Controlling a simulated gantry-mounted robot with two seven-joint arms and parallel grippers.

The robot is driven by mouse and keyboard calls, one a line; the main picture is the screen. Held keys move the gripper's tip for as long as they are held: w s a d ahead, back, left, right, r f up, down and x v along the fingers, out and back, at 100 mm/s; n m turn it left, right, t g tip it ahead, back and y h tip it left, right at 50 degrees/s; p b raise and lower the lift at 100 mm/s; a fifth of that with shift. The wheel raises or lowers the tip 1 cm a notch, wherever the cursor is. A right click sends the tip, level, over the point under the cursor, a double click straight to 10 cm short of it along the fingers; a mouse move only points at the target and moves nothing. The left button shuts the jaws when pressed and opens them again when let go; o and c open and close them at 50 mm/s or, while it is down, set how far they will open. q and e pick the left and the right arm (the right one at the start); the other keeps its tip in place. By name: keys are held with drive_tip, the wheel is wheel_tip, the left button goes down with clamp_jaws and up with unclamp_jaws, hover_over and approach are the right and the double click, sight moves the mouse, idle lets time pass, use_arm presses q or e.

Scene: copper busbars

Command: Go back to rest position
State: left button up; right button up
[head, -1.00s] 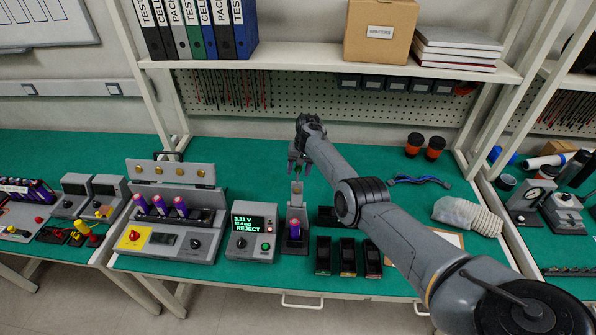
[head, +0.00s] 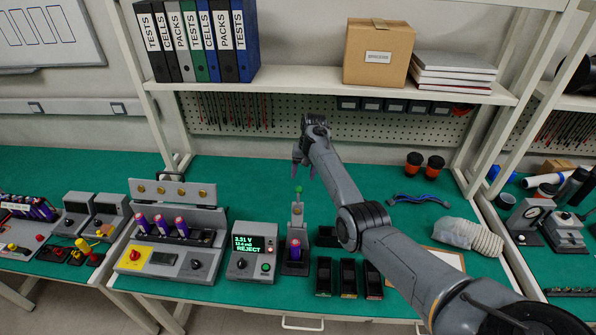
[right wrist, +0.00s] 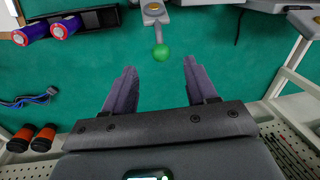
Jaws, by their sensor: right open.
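My right gripper (head: 303,176) is open and empty, above and behind the grey lever press (head: 296,228). The press's green knob (head: 298,189) shows just below the fingers, apart from them. In the right wrist view the two fingers (right wrist: 158,70) are spread wide with nothing between them, and the green knob (right wrist: 161,53) lies beyond their tips. A purple cell with a red top (head: 296,252) stands at the press's base. My left gripper is not in view.
A meter (head: 252,250) reading REJECT stands left of the press, beside a rack with several purple cells (head: 161,228). Black bins (head: 348,278) are at right. Two cells (right wrist: 63,27) show in the right wrist view. A shelf (head: 330,92) runs behind the gripper.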

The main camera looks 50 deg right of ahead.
drive_tip(key=f, duration=0.1)
drive_tip(key=s+a+f+n+h, duration=0.1)
drive_tip(key=f, duration=0.1)
drive_tip(key=s+a+f+h, duration=0.1)
drive_tip(key=shift+a+f+n+g, duration=0.15)
drive_tip(key=shift+f+n+g, duration=0.15)
drive_tip(key=shift+f+n, duration=0.1)
drive_tip(key=s+a+f+n+t, duration=0.1)
drive_tip(key=s+a+f+n, duration=0.3)
drive_tip(key=a, duration=0.5)
drive_tip(key=s+a+f+n+h, duration=0.1)
drive_tip(key=s+a+f+n, duration=0.15)
drive_tip(key=s+a, duration=0.55)
drive_tip(key=s+a+f+n+t, duration=0.15)
drive_tip(key=s+a+f, duration=0.25)
drive_tip(key=a, duration=0.6)
drive_tip(key=s+a+r+n+y, duration=0.1)
drive_tip(key=s+a+r, duration=0.1)
drive_tip(key=s+a, duration=0.4)
drive_tip(key=s+a+r+n+y, duration=0.1)
drive_tip(key=s+a+r+n, duration=0.15)
drive_tip(key=s+a, duration=0.35)
wheel_tip(320, 180, up, 19)
drive_tip(key=p, duration=1.8)
drive_tip(key=shift+s+a+r+m+p, duration=0.2)
drive_tip(key=shift+s+a+m+p, duration=0.15)
drive_tip(key=shift+a+p, duration=0.05)
